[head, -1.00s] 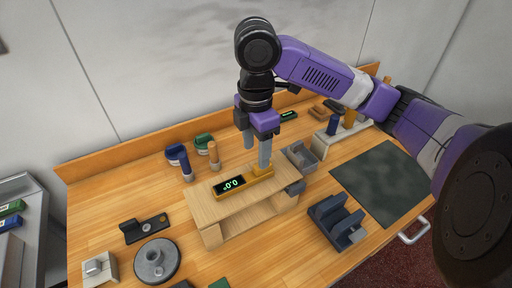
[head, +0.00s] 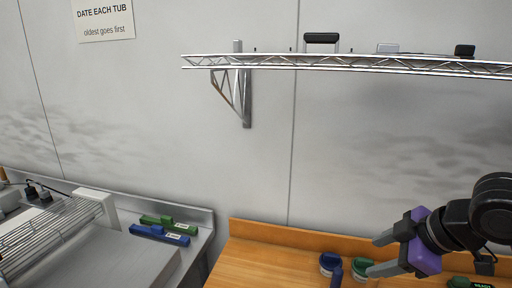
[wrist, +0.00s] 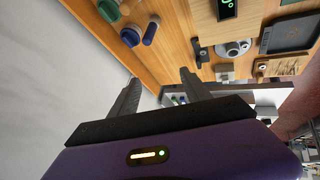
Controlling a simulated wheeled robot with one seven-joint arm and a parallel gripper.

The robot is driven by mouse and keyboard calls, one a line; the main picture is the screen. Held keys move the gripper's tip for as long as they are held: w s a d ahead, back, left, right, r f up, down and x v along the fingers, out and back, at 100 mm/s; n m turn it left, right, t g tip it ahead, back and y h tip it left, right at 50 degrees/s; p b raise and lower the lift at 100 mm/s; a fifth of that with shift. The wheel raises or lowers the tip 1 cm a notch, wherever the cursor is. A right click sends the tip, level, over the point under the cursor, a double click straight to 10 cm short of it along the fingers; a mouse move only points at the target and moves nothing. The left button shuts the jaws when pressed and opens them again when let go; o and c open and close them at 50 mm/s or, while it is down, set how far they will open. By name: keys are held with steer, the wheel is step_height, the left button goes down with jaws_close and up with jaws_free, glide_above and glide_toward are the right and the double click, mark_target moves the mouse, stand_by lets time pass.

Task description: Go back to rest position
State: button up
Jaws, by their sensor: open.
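My gripper (head: 376,256) is at the lower right of the head view, raised in front of the wall above the wooden worktop (head: 256,264). Its two grey fingers point left and are spread apart, with nothing between them. In the wrist view the open fingers (wrist: 158,88) also show, with the worktop (wrist: 174,32) beyond them. Most of my arm is out of the head view.
A blue-topped tool (head: 331,265) and a green-topped one (head: 362,268) stand below the gripper. A metal shelf (head: 330,62) hangs above. A steel counter at left bears a green device (head: 170,223) and a blue one (head: 160,235). The wall between is clear.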

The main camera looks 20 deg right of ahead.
steer(key=w+a+r+m+t+b, duration=0.1)
steer(key=w+a+r+m+t, duration=0.3)
steer(key=r+t, duration=0.45)
steer(key=w+a+r+m+t, duration=0.3)
steer(key=w+r+m+t, duration=0.15)
steer(key=r+t, duration=0.35)
steer(key=s+a+f+g+b, duration=0.2)
steer(key=s+a+f+g, duration=0.2)
steer(key=s+f, duration=1.3)
steer(key=s+a+f+g+h+b, duration=0.1)
steer(key=s+a+f+g, duration=0.3)
steer(key=s+f, duration=1.3)
steer(key=s+a, duration=0.3)
steer(key=a, duration=0.1)
steer(key=shift+s+f+m+b, duration=0.2)
steer(key=shift+s+m+b, duration=0.1)
steer(key=shift+m+b, duration=0.1)
steer(key=shift+g, duration=0.25)
